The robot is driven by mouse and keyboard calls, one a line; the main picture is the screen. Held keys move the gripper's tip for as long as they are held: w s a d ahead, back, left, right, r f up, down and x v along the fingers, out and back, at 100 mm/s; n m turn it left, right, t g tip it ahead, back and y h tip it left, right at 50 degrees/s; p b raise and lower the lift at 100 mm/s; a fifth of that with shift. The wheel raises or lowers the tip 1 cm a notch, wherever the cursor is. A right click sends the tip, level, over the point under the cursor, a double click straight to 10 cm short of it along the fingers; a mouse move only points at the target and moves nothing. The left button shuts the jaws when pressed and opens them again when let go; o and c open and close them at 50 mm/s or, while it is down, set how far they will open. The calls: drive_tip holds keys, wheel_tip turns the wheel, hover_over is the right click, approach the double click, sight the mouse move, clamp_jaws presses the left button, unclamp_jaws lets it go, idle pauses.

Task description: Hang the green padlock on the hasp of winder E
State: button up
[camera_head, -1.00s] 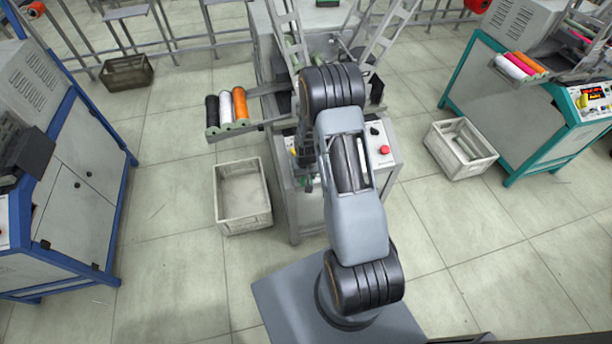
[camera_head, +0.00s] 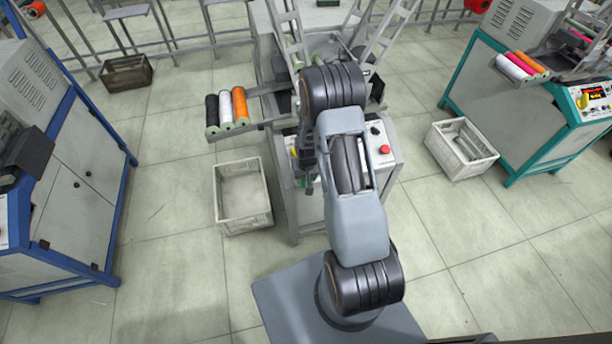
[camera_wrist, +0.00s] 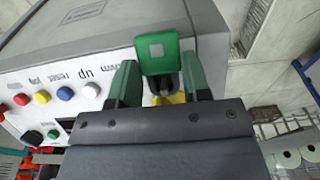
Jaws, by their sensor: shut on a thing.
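In the wrist view the green padlock (camera_wrist: 157,53), with a pale square on its face, is between the two dark green-sided fingers of my gripper (camera_wrist: 161,82). My gripper is shut on it. The padlock is in front of the grey winder housing (camera_wrist: 120,25), beside the button panel (camera_wrist: 60,88).
A rack with black, white and orange spools (camera_head: 226,108) juts out left of the middle winder. A pale crate (camera_head: 243,226) stands below it. Another crate (camera_head: 462,170) is on the right.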

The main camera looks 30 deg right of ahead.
drive_tip(key=shift+s+f, duration=0.1)
drive_tip(key=shift+s, duration=0.1)
drive_tip(key=o, duration=1.2)
drive_tip(key=shift+w, duration=0.1)
wheel_tip(320, 180, up, 14)
drive_tip(key=s, duration=0.1)
drive_tip(key=s+a+r+n+t+p, duration=0.1)
drive_tip(key=s+a+r, duration=0.2)
drive_tip(key=s+r, duration=0.2)
drive_tip(key=s+a+r+p, duration=0.1)
drive_tip(key=s+a+r, duration=0.2)
drive_tip(key=s+r, duration=0.2)
drive_tip(key=s+a+r+n+t+p, duration=0.1)
drive_tip(key=s+a+r, duration=0.2)
drive_tip(key=r, duration=0.7)
drive_tip(key=shift+s+a+r+n+t, duration=0.15)
drive_tip(key=shift+s+a+r, duration=0.05)
drive_tip(key=shift+s, duration=0.45)
drive_tip(key=shift+s+a+r+n+t, duration=0.15)
drive_tip(key=shift+s+a, duration=0.05)
drive_tip(key=shift+s, duration=0.4)
